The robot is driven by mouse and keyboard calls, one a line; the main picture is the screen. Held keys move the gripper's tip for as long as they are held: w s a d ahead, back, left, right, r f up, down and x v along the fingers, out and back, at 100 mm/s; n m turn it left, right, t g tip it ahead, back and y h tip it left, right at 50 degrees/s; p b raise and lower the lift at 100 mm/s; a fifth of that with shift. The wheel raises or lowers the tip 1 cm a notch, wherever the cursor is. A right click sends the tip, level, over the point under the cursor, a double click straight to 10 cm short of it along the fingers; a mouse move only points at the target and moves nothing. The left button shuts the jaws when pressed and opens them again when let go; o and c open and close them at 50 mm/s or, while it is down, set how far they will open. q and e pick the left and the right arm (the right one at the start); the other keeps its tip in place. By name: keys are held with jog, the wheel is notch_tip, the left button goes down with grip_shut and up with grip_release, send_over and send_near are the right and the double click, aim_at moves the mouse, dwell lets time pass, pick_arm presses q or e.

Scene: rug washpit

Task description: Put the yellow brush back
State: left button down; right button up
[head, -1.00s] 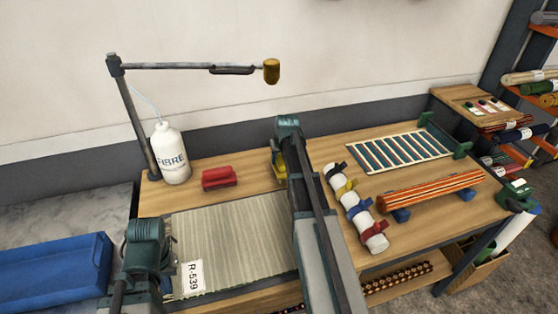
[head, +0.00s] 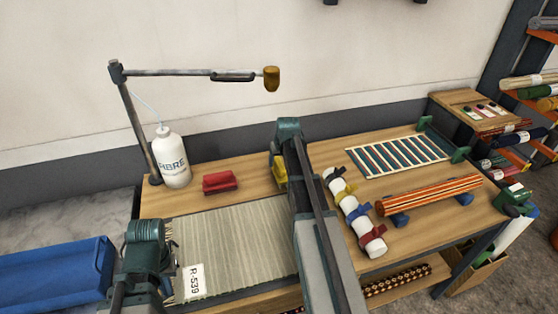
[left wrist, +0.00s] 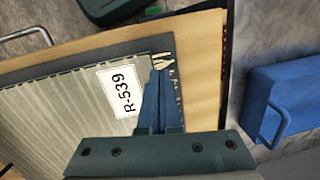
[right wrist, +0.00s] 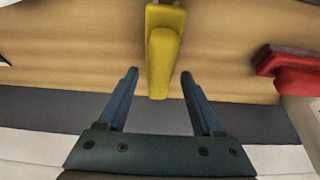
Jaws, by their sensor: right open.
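The yellow brush (right wrist: 163,58) lies on the wooden bench. In the right wrist view it points toward my right gripper (right wrist: 159,74), which is open. Its near end lies between the two fingertips, with a gap on each side. In the head view my right arm hides most of the yellow brush (head: 281,174), and my right gripper (head: 277,162) is beside it. My left gripper (left wrist: 158,70) has its fingers together over the corner of the rug by the R-539 tag; I cannot tell whether it touches the rug.
A red brush (head: 219,183) and a white FIBRE bottle (head: 172,158) stand left of the yellow brush. The pale rug (head: 235,240) lies in front. A strapped white roll (head: 352,213) and a striped roll (head: 430,193) are to the right. A blue tray (head: 50,275) is far left.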

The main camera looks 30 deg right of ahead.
jog(key=d+p+v, duration=0.1)
jog(key=p+v, duration=0.7)
jog(key=v, duration=0.2)
jog(key=shift+a, duration=0.5)
jog(key=s+a+f+n+g, duration=0.15)
jog(key=s+a, duration=0.25)
jog(key=a, duration=0.7)
jog(key=s+a+n+g, duration=0.15)
jog(key=s+a, duration=0.25)
jog(key=a, duration=0.7)
jog(key=s+a+n+g, duration=0.1)
jog(key=s+a+n, duration=0.2)
jog(key=s+a, duration=1.1)
jog(key=shift+s+n+g, duration=0.3)
jog(key=shift+s+g, duration=0.1)
jog(key=shift+s, duration=0.05)
